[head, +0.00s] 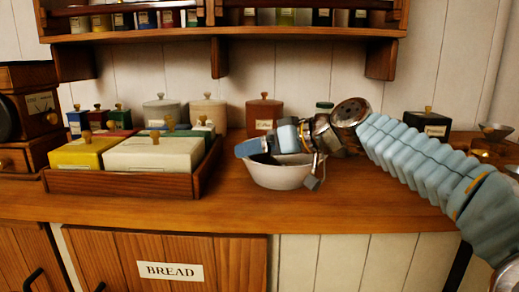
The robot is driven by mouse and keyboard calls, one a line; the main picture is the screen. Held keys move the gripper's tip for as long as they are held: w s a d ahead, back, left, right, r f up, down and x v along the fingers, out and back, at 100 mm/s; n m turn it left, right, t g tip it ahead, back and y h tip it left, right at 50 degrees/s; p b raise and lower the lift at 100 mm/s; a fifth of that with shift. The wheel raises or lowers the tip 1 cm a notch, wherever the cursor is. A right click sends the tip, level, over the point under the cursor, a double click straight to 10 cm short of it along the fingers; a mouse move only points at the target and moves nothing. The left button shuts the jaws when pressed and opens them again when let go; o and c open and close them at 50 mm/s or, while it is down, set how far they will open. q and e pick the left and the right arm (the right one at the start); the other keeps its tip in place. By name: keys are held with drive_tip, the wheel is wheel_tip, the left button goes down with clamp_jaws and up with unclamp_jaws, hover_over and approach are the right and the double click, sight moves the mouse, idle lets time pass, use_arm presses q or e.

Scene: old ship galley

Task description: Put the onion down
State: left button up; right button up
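My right arm reaches in from the right. Its gripper (291,165) is at the white bowl (279,179) on the wooden counter, pointing down over the bowl's right side. One grey finger part shows outside the bowl's front right rim. The other parts overlap the bowl's opening, so I cannot tell how far apart the fingers are or whether they hold anything. No onion can be made out; the inside of the bowl is mostly hidden by the gripper. My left gripper is not in view.
Left of the bowl, a wooden tray (120,184) holds yellow and cream boxes. Canisters (263,116) stand behind along the wall. A black box (427,124) and a small scale (495,131) are at the right. A shelf (300,32) hangs above. The counter in front of the bowl is clear.

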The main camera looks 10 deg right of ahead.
drive_tip(key=v, duration=1.2)
drive_tip(key=shift+b, duration=0.3)
